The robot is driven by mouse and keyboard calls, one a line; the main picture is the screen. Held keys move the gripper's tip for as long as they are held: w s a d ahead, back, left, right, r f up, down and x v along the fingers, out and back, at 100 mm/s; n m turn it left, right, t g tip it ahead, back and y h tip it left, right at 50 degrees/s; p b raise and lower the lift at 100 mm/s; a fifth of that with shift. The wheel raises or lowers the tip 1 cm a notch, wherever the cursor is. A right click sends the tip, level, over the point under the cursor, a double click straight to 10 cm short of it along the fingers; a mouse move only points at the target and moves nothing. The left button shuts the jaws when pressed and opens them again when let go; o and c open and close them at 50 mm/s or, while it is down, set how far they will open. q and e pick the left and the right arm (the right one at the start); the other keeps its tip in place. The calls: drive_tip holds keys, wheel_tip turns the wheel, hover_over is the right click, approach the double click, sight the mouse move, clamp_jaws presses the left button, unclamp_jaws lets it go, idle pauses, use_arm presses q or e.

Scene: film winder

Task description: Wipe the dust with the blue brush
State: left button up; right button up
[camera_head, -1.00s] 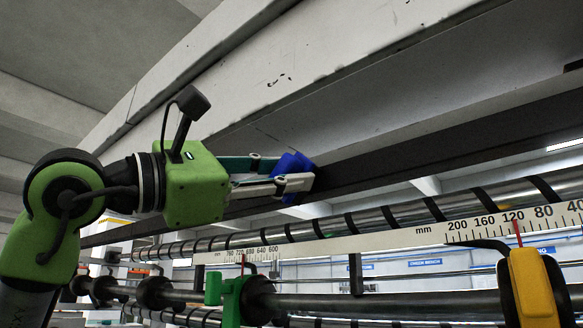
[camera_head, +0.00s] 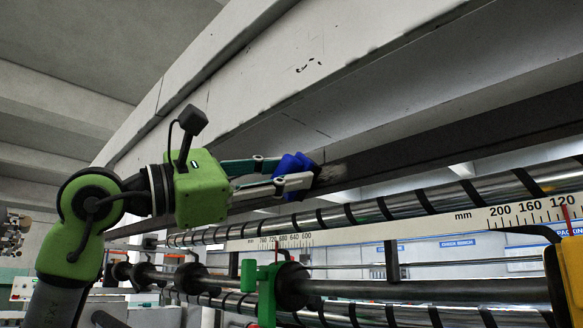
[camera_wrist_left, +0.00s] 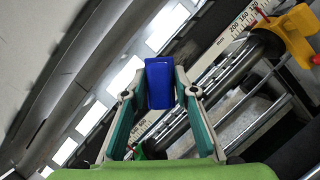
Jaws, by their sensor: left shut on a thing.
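My left gripper (camera_head: 284,172) reaches in from the left and is shut on the blue brush (camera_head: 291,165). The brush also shows between the two fingers in the left wrist view (camera_wrist_left: 159,84). A grey, fuzzy patch (camera_head: 333,176) shows just right of the brush, against the dark rail (camera_head: 400,160). I cannot tell whether it is dust or bristles, nor whether the brush touches the rail. My right gripper is not in view.
A pale beam (camera_head: 350,95) runs overhead along the dark rail. Below are a striped roller (camera_head: 400,203), a white mm scale (camera_head: 360,232), a green bracket (camera_head: 266,290) and a yellow part (camera_wrist_left: 296,32). Free space shows left of my arm.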

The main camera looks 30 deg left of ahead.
use_arm(q)
drive_tip(key=shift+s, duration=0.15)
drive_tip(key=shift+s+a, duration=0.1)
drive_tip(key=shift+s, duration=0.35)
drive_tip(key=shift+s+a, duration=0.25)
drive_tip(key=shift+s, duration=0.5)
drive_tip(key=shift+s+a, duration=0.25)
drive_tip(key=shift+s, duration=0.5)
drive_tip(key=shift+s+a, duration=0.25)
drive_tip(key=shift+s, duration=0.5)
drive_tip(key=s, duration=0.1)
drive_tip(key=s+a, duration=0.1)
drive_tip(key=shift+s, duration=0.4)
drive_tip(key=shift+w, duration=0.1)
drive_tip(key=shift+w+d+p, duration=0.25)
drive_tip(key=shift+w+d, duration=0.15)
drive_tip(key=shift+w, duration=0.65)
drive_tip(key=shift+w+d+p, duration=0.25)
drive_tip(key=shift+w+d, duration=0.15)
drive_tip(key=shift+w, duration=0.65)
drive_tip(key=shift+w+d+p, duration=0.25)
drive_tip(key=shift+w+d, duration=0.15)
drive_tip(key=shift+w, duration=0.65)
drive_tip(key=shift+w+d, duration=0.3)
drive_tip(key=shift+w, duration=0.65)
